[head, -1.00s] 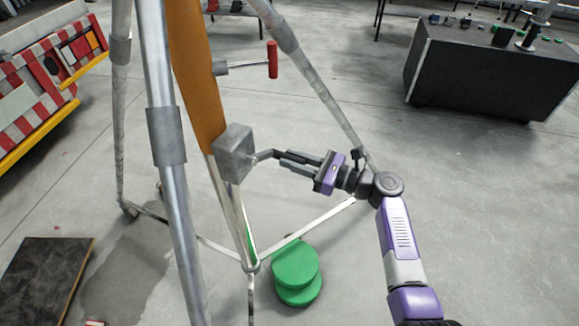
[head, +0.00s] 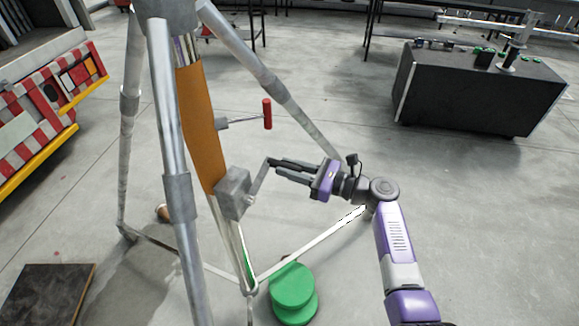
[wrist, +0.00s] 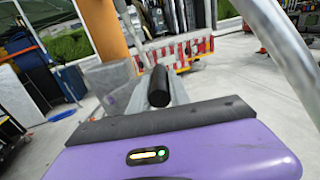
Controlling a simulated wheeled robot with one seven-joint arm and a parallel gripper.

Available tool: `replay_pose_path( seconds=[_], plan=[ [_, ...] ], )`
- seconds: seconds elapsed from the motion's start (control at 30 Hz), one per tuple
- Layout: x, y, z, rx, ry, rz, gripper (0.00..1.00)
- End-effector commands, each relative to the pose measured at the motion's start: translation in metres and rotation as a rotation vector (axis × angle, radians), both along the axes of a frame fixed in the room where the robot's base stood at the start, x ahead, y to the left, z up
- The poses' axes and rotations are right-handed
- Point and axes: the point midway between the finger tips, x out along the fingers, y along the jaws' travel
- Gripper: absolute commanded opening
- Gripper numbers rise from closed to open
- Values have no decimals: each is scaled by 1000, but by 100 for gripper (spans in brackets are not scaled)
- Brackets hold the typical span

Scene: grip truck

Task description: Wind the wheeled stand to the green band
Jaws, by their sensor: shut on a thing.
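The wheeled stand is a grey metal tripod (head: 178,200) with an orange sleeve (head: 198,125) on its centre column. A grey winch box (head: 233,191) sits below the sleeve, and it shows at left of centre in the wrist view (wrist: 112,88). Its crank (head: 259,180) slants up and right from the box. My gripper (head: 275,163) comes from the right and is shut on the crank handle, whose dark end (wrist: 159,87) shows in the wrist view. A thin green strip (head: 242,255) shows low on the column; I cannot tell whether it is the band.
A red-handled lever (head: 267,115) sticks out right of the column. Green round weights (head: 293,287) lie by the stand's foot. A black case (head: 480,90) stands back right, a red-and-white vehicle (head: 45,100) at left, and a dark board (head: 45,295) lies front left.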

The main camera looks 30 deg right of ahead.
Motion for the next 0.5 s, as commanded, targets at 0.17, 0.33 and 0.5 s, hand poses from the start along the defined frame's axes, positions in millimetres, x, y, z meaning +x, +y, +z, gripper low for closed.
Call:
replay_pose_path(
  seconds=[0.17,0.33,0.5],
  plan=[
    [-2,-2,38,2,-16,-19,0],
    [-10,7,49,0,-17,-17,0],
    [-22,22,63,1,-11,-12,0]
  ],
)
